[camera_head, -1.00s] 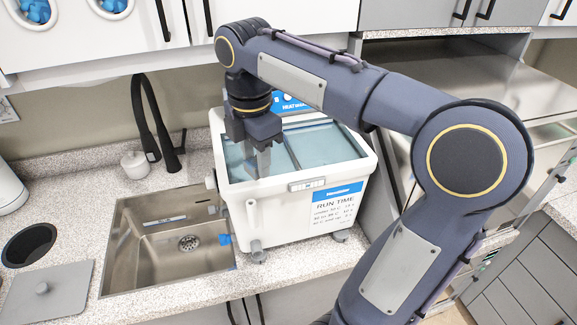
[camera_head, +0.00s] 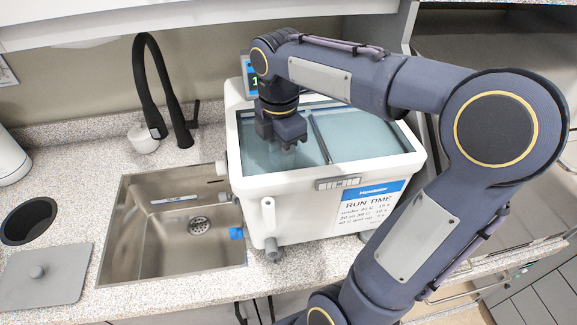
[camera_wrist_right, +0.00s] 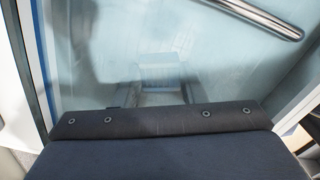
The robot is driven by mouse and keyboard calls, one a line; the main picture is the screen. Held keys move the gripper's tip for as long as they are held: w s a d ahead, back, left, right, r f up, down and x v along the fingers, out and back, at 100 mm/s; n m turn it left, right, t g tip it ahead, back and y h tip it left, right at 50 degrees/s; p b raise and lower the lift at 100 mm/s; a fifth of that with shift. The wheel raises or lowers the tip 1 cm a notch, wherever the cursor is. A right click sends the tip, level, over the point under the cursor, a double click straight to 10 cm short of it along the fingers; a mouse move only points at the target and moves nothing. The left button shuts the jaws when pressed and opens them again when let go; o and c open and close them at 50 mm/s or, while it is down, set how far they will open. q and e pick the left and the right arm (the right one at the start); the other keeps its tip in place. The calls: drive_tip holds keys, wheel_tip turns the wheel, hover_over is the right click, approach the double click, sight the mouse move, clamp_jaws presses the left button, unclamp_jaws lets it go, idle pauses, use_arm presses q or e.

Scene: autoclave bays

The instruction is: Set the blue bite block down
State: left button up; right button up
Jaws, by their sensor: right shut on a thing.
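My right gripper (camera_head: 287,146) points down into the left part of a white bath (camera_head: 330,181) with a pale blue-green liquid. Its fingers are largely hidden below the surface in the head view. In the right wrist view the fingers (camera_wrist_right: 158,92) show dimly through the haze, shut on a pale blue block, the blue bite block (camera_wrist_right: 160,68). Whether the block touches the bath's floor I cannot tell. My left gripper is not in view.
A metal bar (camera_head: 320,138) crosses the bath right of my gripper. A steel sink (camera_head: 165,245) with a black tap (camera_head: 155,90) is to the left. A small blue piece (camera_head: 236,233) shows at the sink's right edge. A grey lid (camera_head: 45,278) lies on the counter.

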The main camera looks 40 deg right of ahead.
sight(281, 164)
wheel_tip(281, 164, down, 5)
drive_tip(key=shift+r, duration=0.1)
drive_tip(key=shift+f, duration=0.25)
drive_tip(key=o, duration=1)
drive_tip(key=shift+r, duration=0.25)
drive_tip(key=shift+w+r, duration=0.1)
drive_tip(key=shift+r, duration=0.2)
wheel_tip(281, 164, up, 11)
drive_tip(key=shift+r, duration=0.1)
